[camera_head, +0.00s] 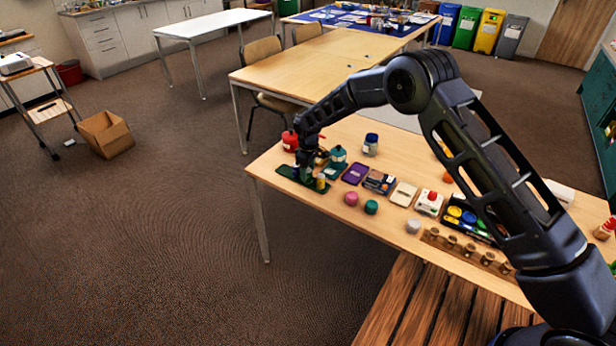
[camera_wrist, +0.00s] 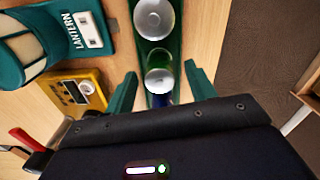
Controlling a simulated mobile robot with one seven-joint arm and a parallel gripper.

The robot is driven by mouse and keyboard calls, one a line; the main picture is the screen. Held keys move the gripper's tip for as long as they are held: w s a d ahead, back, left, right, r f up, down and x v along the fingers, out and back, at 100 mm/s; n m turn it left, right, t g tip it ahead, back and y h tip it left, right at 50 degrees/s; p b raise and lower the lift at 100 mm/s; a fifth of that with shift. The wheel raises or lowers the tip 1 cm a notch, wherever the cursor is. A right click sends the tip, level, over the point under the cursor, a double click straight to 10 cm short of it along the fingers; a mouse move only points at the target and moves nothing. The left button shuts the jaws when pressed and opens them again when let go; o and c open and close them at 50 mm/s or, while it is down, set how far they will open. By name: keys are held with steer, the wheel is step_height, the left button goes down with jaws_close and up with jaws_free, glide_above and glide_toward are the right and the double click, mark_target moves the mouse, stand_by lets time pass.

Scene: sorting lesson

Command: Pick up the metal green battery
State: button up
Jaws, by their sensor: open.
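A green tray (camera_head: 287,172) at the left end of the table holds a row of upright batteries. In the wrist view, the tray (camera_wrist: 139,42) holds a silver-topped battery (camera_wrist: 153,18) at the top. Below it is a silver-topped cylinder with a green side, which looks like the metal green battery (camera_wrist: 158,80). A blue one (camera_wrist: 161,100) is partly hidden behind my gripper body. My gripper (camera_wrist: 160,72) is open, with its green fingers on either side of the green battery, holding nothing. In the head view, my gripper (camera_head: 307,173) is low over the tray and hides part of it.
A teal lantern (camera_wrist: 55,45) and a yellow meter (camera_wrist: 88,88) stand close left of my gripper in the wrist view. A red container (camera_head: 290,140), purple tray (camera_head: 356,173) and pink ball (camera_head: 351,198) are nearby. The table's left front edge is close.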

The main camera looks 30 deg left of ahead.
step_height(320, 180, down, 2)
steer(key=shift+f, duration=0.1)
steer(key=c, duration=1.1)
